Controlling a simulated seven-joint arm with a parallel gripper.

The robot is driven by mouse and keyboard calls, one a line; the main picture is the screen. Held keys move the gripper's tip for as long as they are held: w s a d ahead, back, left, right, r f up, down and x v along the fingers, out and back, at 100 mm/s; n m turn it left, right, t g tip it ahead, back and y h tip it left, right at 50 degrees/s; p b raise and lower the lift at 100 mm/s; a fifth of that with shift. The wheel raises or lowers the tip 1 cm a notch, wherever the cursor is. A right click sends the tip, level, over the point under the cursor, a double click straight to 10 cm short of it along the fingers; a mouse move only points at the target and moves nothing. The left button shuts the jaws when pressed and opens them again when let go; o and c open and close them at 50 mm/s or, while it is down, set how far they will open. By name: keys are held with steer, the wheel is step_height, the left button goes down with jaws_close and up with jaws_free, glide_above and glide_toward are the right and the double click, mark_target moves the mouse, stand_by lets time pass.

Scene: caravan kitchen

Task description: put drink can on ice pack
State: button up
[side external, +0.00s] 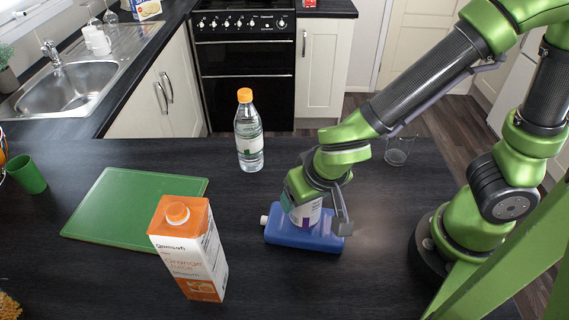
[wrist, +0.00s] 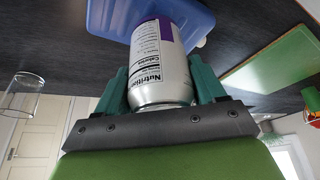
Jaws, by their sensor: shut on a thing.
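The drink can (side external: 306,214) is white and purple with a printed label. It stands close over the blue ice pack (side external: 285,236), which lies flat on the dark counter. My gripper (side external: 318,206) is above the ice pack and shut on the can. In the wrist view the can (wrist: 160,62) sits between the green fingers of my gripper (wrist: 162,88), with its far end against or just over the ice pack (wrist: 110,18). I cannot tell whether the can touches the pack.
An orange juice carton (side external: 190,250) stands front left of the ice pack. A green cutting board (side external: 120,205) lies behind it to the left. A water bottle (side external: 248,135) stands behind the pack, and a clear glass (side external: 398,152) stands to the right. A green cup (side external: 27,174) is far left.

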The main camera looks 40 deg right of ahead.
steer(key=shift+f, duration=0.2)
steer(key=shift+f, duration=0.15)
steer(key=o, duration=1.3)
steer(key=v, duration=1.1)
steer(key=d+r+t+y, duration=0.1)
steer(key=d+r, duration=0.1)
steer(key=d, duration=0.2)
steer(key=w+d+r+t+y, duration=0.1)
steer(key=d+r, duration=0.1)
steer(key=d, duration=0.3)
steer(key=d+r+t+y, duration=0.1)
steer(key=d+r, duration=0.1)
steer(key=d, duration=0.3)
steer(key=shift+w+d, duration=0.15)
steer(key=shift+w, duration=0.15)
